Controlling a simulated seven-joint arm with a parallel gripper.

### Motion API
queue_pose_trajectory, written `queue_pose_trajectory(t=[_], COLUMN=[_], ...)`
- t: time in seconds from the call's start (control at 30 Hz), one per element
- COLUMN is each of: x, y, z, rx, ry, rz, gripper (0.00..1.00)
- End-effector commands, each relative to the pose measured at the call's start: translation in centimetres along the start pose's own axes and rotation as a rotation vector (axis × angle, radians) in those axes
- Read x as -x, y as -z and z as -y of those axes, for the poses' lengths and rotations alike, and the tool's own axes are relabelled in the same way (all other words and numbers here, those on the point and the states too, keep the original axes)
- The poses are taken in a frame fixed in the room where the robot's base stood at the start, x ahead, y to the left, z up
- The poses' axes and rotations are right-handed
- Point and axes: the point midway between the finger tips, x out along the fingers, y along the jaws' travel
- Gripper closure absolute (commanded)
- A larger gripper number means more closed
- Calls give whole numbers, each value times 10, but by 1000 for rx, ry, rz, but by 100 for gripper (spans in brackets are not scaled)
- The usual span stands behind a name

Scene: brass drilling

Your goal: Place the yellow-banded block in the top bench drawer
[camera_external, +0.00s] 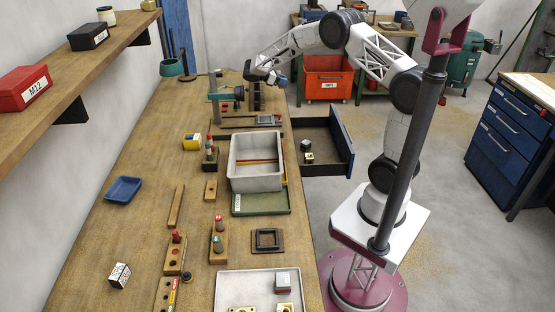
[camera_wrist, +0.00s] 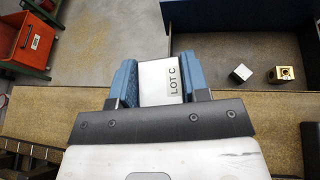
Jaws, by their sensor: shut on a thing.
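My gripper (camera_wrist: 161,68) is shut on a pale block (camera_wrist: 157,88) with a "LOT C" label. No yellow band shows on the visible face, and its other sides are hidden. In the external view my gripper (camera_external: 282,80) is above the far right edge of the bench, beyond the drawer. The top bench drawer (camera_external: 341,143) is pulled open to the right, with dark blue walls. It also shows at the upper right of the wrist view (camera_wrist: 225,100). A silver block (camera_wrist: 241,73) and a brass block (camera_wrist: 281,75) with a hole lie in it.
A yellow item (camera_external: 191,142) stands on the bench left of a grey bin (camera_external: 256,185). A clamp-like tool (camera_external: 225,96) stands near the bench's far end. An orange bin (camera_external: 328,85) stands beyond the drawer. Free floor lies between them.

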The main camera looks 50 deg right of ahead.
Motion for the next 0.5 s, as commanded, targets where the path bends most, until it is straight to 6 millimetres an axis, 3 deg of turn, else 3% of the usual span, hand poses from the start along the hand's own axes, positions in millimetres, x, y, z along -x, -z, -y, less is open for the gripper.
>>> queue_pose_trajectory(t=[0.5], x=[-20], y=[3], z=[6], rx=[-154], ry=[365], rz=[-1], gripper=[100])
